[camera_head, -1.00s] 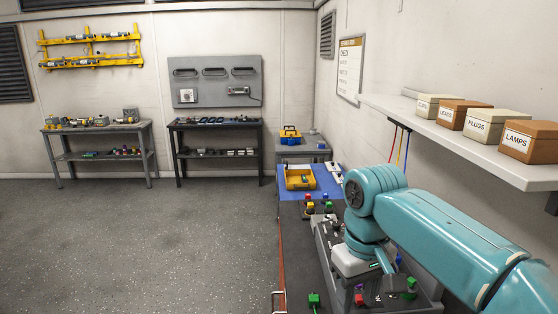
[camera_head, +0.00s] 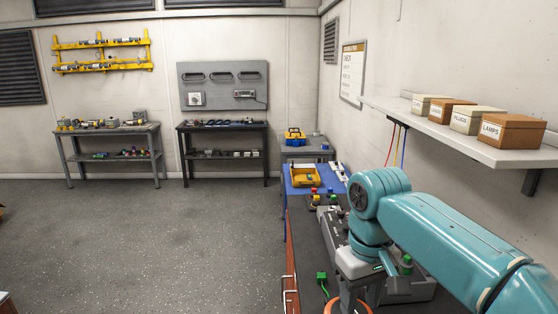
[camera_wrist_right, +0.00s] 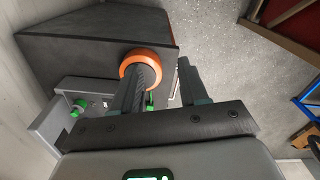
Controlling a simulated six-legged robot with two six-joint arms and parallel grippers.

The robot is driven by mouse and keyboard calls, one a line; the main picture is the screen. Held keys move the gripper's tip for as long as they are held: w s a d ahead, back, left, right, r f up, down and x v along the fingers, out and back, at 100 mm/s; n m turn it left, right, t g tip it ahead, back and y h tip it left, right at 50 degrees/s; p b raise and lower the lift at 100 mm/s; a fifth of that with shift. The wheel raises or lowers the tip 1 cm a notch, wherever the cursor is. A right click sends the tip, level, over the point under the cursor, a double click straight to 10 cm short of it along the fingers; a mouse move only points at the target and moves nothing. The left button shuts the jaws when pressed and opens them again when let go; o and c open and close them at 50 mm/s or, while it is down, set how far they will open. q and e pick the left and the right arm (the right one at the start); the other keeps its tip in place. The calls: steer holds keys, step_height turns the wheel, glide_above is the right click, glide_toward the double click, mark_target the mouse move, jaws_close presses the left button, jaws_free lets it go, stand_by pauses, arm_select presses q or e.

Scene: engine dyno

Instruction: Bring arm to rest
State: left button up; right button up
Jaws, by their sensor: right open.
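My teal right arm (camera_head: 430,225) reaches in from the lower right of the head view, over the right-hand bench. Its pale wrist (camera_head: 357,263) points down; the fingertips are hard to make out there. In the right wrist view my right gripper (camera_wrist_right: 166,82) is open, with two dark fingers apart and nothing visibly held between them. An orange ring (camera_wrist_right: 145,55) shows at the left finger's tip; whether it touches the finger I cannot tell. The ring also shows at the bottom of the head view (camera_head: 332,305). My left gripper is not in view.
A wall shelf (camera_head: 465,135) with labelled boxes hangs above the arm. Two work tables stand at the back. The floor (camera_head: 160,240) at left is clear.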

steer(key=s+a+f+y, duration=0.1)
steer(key=a+f+y, duration=0.2)
steer(key=f, duration=2.5)
steer(key=s+f+m+y, duration=0.1)
steer(key=s+f+m, duration=0.4)
steer(key=s+f, duration=1)
steer(key=s, duration=0.5)
steer(key=shift+d+f+m, duration=0.3)
steer(key=shift+f+m, duration=0.05)
steer(key=shift+m, duration=0.05)
